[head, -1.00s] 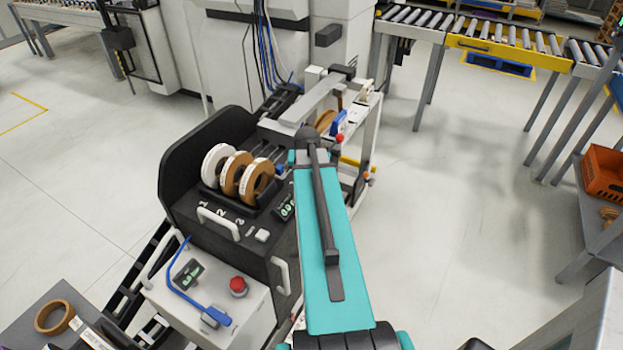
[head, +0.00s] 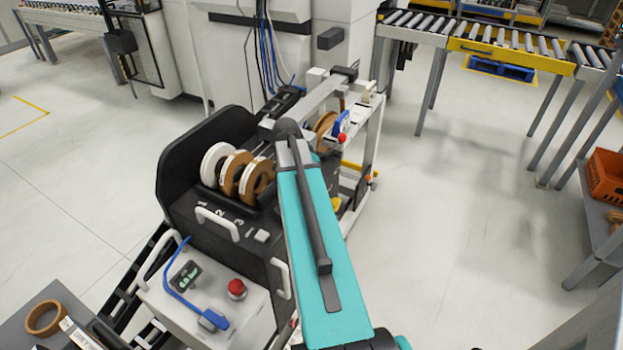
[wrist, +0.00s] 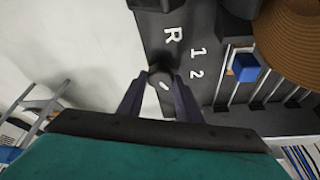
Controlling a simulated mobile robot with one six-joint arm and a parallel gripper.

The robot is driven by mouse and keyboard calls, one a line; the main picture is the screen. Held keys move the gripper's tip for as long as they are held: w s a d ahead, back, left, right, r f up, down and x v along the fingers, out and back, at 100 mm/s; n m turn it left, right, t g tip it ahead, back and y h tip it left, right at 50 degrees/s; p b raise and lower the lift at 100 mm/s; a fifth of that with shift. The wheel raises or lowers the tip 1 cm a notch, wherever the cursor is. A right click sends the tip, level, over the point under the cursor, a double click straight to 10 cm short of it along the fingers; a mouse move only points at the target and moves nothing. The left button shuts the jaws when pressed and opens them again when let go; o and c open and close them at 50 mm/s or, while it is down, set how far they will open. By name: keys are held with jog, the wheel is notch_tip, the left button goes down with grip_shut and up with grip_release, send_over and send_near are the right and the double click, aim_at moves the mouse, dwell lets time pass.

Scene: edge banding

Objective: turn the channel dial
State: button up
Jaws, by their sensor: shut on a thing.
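The channel dial (wrist: 164,84) is a dark round knob with a white pointer mark in the wrist view. It sits on a dark panel (wrist: 178,14) marked R, 1 and 2. My gripper (wrist: 162,78) is at the dial, with one dark finger on each side, shut on it. The pointer mark slants between the fingers. The fingers cover parts of the dial's sides. In the head view my teal arm covers the dial and the gripper.
Coils of edge band (head: 238,174) stand in the black magazine, left of my arm. A control box with a red button (head: 236,289) is in front. In the wrist view a blue block (wrist: 246,68) and a brown coil (wrist: 290,40) are close on the right. Floor right of my arm is clear.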

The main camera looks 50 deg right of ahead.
jog(key=shift+w+m, duration=0.1)
jog(key=shift+m, duration=0.4)
jog(key=o, duration=1)
jog(key=shift+g, duration=0.3)
jog(key=shift+a+r, duration=0.1)
jog(key=shift+r, duration=0.05)
jog(key=shift+b+v, duration=1.35)
jog(key=shift+v, duration=5.4)
jog(key=shift+s, duration=0.2)
